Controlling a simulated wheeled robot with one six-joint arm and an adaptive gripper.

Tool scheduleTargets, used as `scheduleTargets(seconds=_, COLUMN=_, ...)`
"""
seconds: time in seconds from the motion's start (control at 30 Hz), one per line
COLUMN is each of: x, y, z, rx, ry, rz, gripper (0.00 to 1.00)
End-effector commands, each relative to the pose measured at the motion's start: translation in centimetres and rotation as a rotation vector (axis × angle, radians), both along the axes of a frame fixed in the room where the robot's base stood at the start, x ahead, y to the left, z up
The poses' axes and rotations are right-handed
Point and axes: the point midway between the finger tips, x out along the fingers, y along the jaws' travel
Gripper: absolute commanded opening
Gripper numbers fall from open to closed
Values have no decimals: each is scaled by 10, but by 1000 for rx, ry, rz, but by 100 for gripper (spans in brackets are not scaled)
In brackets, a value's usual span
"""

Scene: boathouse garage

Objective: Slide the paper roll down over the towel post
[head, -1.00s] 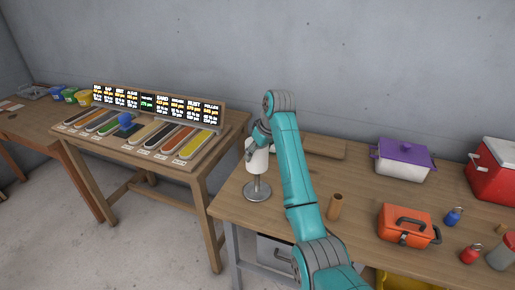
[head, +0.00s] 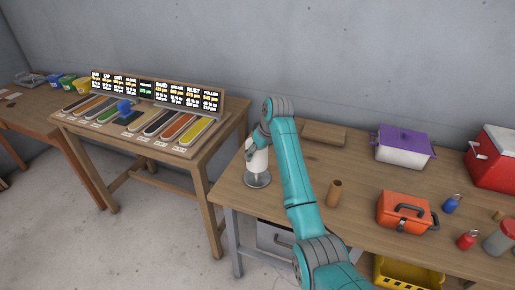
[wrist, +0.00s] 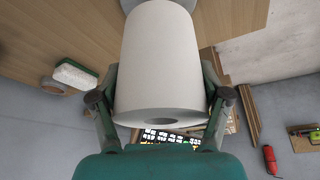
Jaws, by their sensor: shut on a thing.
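The white paper roll (head: 259,158) is upright over the round metal base of the towel post (head: 257,182), near the bench's left end. The post's stem is hidden, and the roll's lower end looks close to the base. I cannot tell whether it touches. My gripper (head: 258,141) is shut on the roll from above. In the wrist view the roll (wrist: 160,55) sits between the two fingers (wrist: 161,90), its near end showing a dark core hole. A grey edge of the base (wrist: 207,10) shows behind its far end.
A wooden board (head: 324,134) lies behind. A sorting table with a sign (head: 155,93) stands left, across a gap.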

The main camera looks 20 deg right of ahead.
Motion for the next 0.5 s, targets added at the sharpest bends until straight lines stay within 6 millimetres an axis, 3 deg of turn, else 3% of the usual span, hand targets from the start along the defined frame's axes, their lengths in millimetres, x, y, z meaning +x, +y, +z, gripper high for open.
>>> scheduleTargets(seconds=0.5, x=0, y=0, z=-31, rx=0, ry=0, rz=0, gripper=18)
